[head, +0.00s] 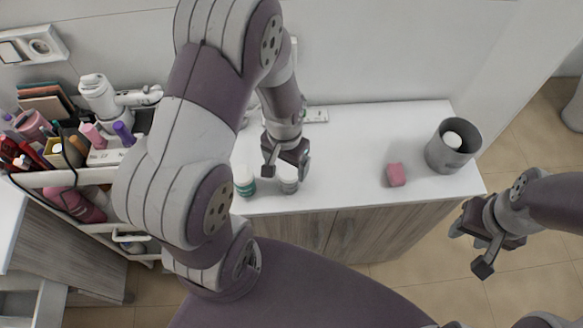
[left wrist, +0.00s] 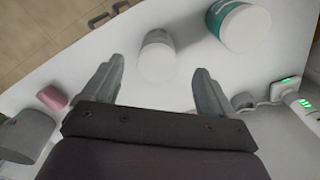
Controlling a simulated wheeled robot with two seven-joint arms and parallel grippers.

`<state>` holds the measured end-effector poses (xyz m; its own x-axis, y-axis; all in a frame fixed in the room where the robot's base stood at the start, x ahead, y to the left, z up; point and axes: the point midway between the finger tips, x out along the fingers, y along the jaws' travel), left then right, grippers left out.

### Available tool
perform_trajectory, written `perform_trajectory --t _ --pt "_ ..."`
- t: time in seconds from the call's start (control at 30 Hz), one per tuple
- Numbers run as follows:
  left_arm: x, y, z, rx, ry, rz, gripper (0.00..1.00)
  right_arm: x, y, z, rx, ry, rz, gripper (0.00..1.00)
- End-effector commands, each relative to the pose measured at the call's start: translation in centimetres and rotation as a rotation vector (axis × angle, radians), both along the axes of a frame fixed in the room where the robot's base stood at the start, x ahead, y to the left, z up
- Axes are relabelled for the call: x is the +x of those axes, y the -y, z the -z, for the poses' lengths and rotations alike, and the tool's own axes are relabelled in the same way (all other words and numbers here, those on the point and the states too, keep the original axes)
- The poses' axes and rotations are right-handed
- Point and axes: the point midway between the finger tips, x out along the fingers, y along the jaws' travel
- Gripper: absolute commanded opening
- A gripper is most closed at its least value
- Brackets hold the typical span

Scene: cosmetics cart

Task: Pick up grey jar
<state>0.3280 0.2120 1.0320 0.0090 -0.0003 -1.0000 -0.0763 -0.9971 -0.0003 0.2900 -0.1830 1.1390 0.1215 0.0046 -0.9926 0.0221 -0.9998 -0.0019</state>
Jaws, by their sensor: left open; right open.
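The grey jar (head: 288,182) stands on the white countertop near its front edge, partly hidden by my left gripper in the head view. My left gripper (head: 288,172) is open and empty above and just behind the jar. In the left wrist view the grey jar (left wrist: 157,55) with its pale lid shows ahead of the gap between the two fingers (left wrist: 155,88), apart from them. My right gripper (head: 468,250) is open and empty, off to the right in front of the counter, over the floor.
A green jar with a white lid (head: 244,182) stands close left of the grey jar. A pink block (head: 396,175) and a grey cup (head: 453,148) are further right on the countertop (head: 350,140). A cart (head: 75,172) full of cosmetics stands at the left. Free room lies between jar and block.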

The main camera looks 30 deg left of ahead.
Motion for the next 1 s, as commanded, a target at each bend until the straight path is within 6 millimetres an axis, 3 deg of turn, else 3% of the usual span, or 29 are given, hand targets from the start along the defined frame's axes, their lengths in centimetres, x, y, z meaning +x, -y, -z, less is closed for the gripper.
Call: perform_trajectory --t 0.4,0.63,0.67,0.83,1.0 --pt "0.5 0.4 6.2 0.000 -0.005 -0.001 0.86 0.1 0.0 -1.6 0.000 0.001 0.000 0.43" --pt "0.5 0.4 6.6 0.000 -0.004 -0.001 0.86 0.1 0.0 -1.5 0.000 0.001 0.000 0.43" --pt "0.5 0.4 6.6 0.000 -0.004 -0.001 0.80 0.1 0.0 -1.5 0.000 0.001 0.000 0.43" --pt "0.6 0.4 6.6 0.000 -0.004 -0.001 0.26 0.1 0.0 -1.5 0.000 0.001 0.000 0.43" --pt "0.5 0.4 6.6 0.000 -0.004 0.000 0.26 0.1 0.0 -1.5 0.000 0.001 0.000 0.43"
